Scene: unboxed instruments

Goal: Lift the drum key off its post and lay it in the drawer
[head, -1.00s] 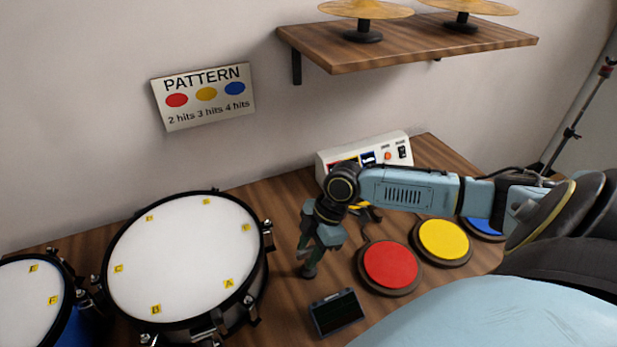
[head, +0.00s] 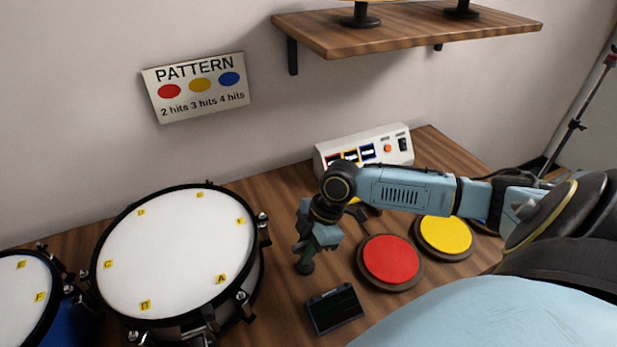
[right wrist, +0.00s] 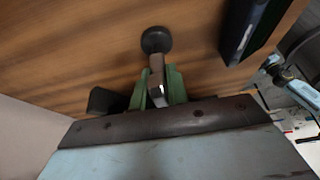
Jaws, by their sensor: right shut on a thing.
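My right gripper (head: 304,250) points down over the wooden table, between the large drum and the red pad. In the right wrist view its green fingers (right wrist: 160,88) are shut on the grey metal drum key (right wrist: 156,80). A round dark foot (right wrist: 156,40), apparently of the key's post, stands on the table just beyond the fingertips; it also shows below the gripper in the head view (head: 305,267). I cannot tell whether the key is clear of the post. The key is mostly hidden in the head view. My left gripper is out of view. I cannot make out a drawer.
A small dark screen device (head: 335,309) lies close in front of the gripper. The large drum (head: 175,250) is to the left, the red pad (head: 391,260) and yellow pad (head: 445,234) to the right. A white control box (head: 363,148) stands behind; a shelf (head: 400,30) hangs above.

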